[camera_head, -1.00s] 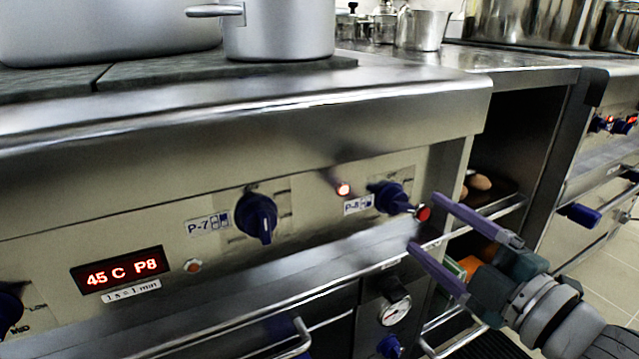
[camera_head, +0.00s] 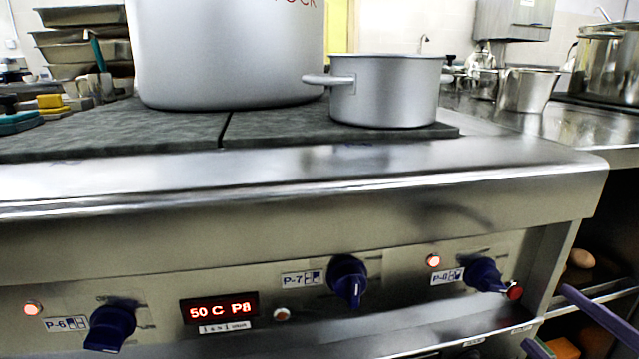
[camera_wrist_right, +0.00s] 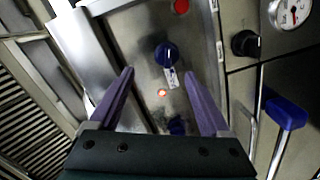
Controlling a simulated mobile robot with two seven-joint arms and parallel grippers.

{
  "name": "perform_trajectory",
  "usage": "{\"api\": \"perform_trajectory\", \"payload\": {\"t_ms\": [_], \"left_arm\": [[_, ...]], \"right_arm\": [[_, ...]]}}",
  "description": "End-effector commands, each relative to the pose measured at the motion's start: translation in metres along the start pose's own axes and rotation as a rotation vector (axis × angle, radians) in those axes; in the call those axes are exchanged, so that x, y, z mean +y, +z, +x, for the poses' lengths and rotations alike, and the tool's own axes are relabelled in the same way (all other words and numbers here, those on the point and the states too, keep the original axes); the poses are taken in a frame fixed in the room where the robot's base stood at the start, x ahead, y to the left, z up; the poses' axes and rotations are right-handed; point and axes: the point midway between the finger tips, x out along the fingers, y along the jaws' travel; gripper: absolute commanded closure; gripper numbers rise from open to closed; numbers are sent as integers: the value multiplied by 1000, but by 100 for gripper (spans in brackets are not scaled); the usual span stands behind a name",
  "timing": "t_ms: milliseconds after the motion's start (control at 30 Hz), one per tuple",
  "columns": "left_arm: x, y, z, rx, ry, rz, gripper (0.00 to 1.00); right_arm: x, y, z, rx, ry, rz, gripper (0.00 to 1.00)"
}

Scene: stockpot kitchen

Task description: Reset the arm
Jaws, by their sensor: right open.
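My right gripper (camera_head: 545,317) shows at the lower right of the head view, partly cut off by the frame edge. Its two purple fingers are apart and nothing is between them. It is just right of the P-8 knob (camera_head: 484,275) and a red button (camera_head: 515,292) on the stove front. In the right wrist view the open fingers (camera_wrist_right: 158,73) point at the control panel, with a blue knob (camera_wrist_right: 167,54) beyond the tips. I cannot tell the exact gap to the panel. My left gripper is not in view.
A large pot (camera_head: 230,55) and a small saucepan (camera_head: 385,92) stand on the stove top. The display (camera_head: 219,308) reads "50 C P8". The P-7 knob (camera_head: 347,281) and P-6 knob (camera_head: 111,327) sit left of P-8. An open shelf holding brown round items (camera_head: 581,259) is at right.

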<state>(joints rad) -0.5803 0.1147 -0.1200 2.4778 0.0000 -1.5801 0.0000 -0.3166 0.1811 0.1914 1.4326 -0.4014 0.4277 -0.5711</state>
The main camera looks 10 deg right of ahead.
Motion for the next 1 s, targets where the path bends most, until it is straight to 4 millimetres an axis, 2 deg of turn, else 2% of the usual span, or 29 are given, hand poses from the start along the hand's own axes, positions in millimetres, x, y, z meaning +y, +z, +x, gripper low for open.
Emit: {"api": "perform_trajectory", "payload": {"t_ms": [33,100,267,367,567,867,1000], "left_arm": [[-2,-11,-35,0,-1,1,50],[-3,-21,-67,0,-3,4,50],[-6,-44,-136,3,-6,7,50],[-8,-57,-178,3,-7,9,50],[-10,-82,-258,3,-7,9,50],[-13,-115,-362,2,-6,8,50],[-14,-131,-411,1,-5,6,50]], "right_arm": [[34,-14,-1,-41,-19,41,19],[61,-26,-3,-117,-59,116,19],[114,-57,-18,-314,-175,324,19],[142,-82,-36,-435,-260,456,19],[195,-146,-92,-671,-459,696,19],[281,-250,-200,-986,-779,905,19],[327,-266,-200,-984,-769,898,19]]}}
